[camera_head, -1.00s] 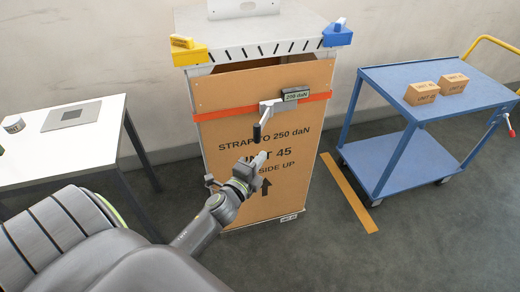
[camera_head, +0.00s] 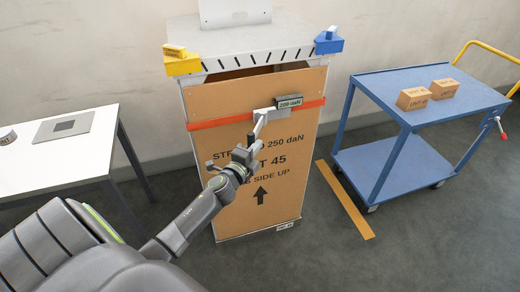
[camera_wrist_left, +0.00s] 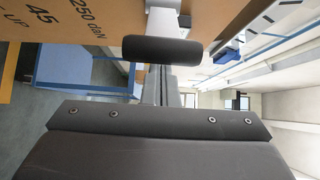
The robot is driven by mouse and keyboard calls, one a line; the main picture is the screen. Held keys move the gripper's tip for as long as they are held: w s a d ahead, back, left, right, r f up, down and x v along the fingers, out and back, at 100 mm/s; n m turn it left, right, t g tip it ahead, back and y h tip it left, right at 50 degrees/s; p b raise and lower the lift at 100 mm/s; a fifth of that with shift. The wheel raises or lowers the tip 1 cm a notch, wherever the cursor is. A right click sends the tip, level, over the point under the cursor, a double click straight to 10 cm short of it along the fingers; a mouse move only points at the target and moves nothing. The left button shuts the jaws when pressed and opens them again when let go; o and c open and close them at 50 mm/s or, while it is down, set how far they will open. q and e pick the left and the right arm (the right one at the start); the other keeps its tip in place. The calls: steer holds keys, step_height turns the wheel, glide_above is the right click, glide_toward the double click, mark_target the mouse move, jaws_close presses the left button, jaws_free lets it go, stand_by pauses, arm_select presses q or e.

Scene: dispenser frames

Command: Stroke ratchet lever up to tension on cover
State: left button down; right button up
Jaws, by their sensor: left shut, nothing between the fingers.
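The tall cardboard cover (camera_head: 270,190) carries an orange strap (camera_head: 215,121) with a metal ratchet lever (camera_head: 262,125) on its front. The lever hangs downward; its black grip (camera_wrist_left: 160,50) lies crosswise ahead of my fingers in the left wrist view. A small display (camera_head: 289,103) beside the ratchet reads about 200 daN; the last digits are unclear. My left gripper (camera_head: 250,147) is shut and empty, at the lower end of the lever. It also shows in the left wrist view (camera_wrist_left: 167,90). I cannot tell whether it touches the grip. My right gripper is not in view.
A blue trolley (camera_head: 425,85) with two small boxes (camera_head: 413,98) stands at the right. A white table (camera_head: 60,165) is at the left. Yellow (camera_head: 183,66) and blue (camera_head: 328,46) blocks sit on the cover frame's top corners. Floor in front is clear.

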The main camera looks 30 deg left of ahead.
arm_select(q)
steer(key=shift+a+h, duration=0.1)
steer(key=shift+h, duration=0.2)
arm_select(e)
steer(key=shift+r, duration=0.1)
arm_select(q)
steer(key=shift+a+m+h+p, duration=0.25)
steer(key=shift+m+h+p, duration=0.1)
steer(key=shift+m+h, duration=0.4)
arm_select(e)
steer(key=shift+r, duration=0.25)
